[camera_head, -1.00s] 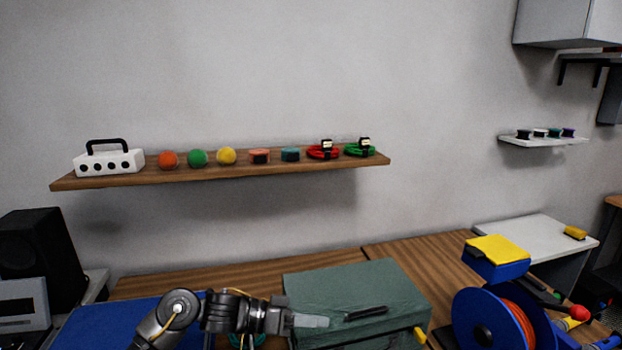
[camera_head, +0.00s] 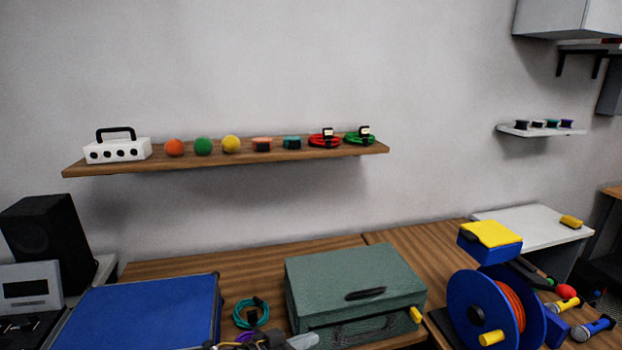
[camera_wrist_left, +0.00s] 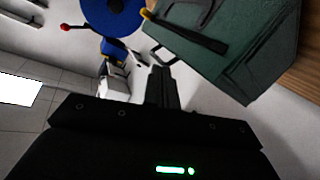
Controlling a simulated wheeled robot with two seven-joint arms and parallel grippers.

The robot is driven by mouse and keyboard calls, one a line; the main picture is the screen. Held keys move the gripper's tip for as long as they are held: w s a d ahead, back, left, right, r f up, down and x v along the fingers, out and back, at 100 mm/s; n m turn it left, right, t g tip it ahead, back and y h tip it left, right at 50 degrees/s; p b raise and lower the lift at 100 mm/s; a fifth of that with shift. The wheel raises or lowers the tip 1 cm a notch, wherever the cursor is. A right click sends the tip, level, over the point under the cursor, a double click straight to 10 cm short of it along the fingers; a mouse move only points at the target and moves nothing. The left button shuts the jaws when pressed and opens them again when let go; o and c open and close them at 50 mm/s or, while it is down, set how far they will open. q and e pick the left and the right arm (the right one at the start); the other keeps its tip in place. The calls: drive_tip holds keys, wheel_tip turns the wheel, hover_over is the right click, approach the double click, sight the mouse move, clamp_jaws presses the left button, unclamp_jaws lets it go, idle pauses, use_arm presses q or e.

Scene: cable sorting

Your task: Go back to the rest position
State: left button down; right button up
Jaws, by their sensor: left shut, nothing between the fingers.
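My left gripper (camera_head: 300,342) shows at the bottom edge of the head view, just in front of the green toolbox. Its fingers are shut with nothing between them. In the left wrist view the dark shut fingers (camera_wrist_left: 162,88) point toward the room, with the green toolbox (camera_wrist_left: 215,45) close by at upper right. My right gripper is not in either view.
A green toolbox (camera_head: 350,280), a coiled teal cable (camera_head: 251,312) and a blue case (camera_head: 145,315) are on the wooden bench. A blue cable reel (camera_head: 480,305) stands at right. A wall shelf (camera_head: 230,160) holds balls, coiled cables and a white box. Bench wood behind the toolbox is bare.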

use_arm(q)
drive_tip(key=s+a+f+n+y, duration=0.4)
drive_tip(key=s+a+f+y, duration=0.5)
drive_tip(key=s+a+f, duration=0.4)
drive_tip(key=s+a+f+g+y, duration=0.1)
drive_tip(key=s+a+g+y, duration=0.1)
drive_tip(key=s+a, duration=0.45)
drive_tip(key=s+a+f+g+y, duration=0.1)
drive_tip(key=s+a+g, duration=0.25)
drive_tip(key=s, duration=0.65)
wheel_tip(320, 180, down, 27)
drive_tip(key=s, duration=0.2)
drive_tip(key=s+a+f+g+b, duration=0.1)
drive_tip(key=s+a+f+g, duration=0.1)
drive_tip(key=s+f, duration=1.4)
drive_tip(key=shift+a+y, duration=0.3)
drive_tip(key=shift+a, duration=0.3)
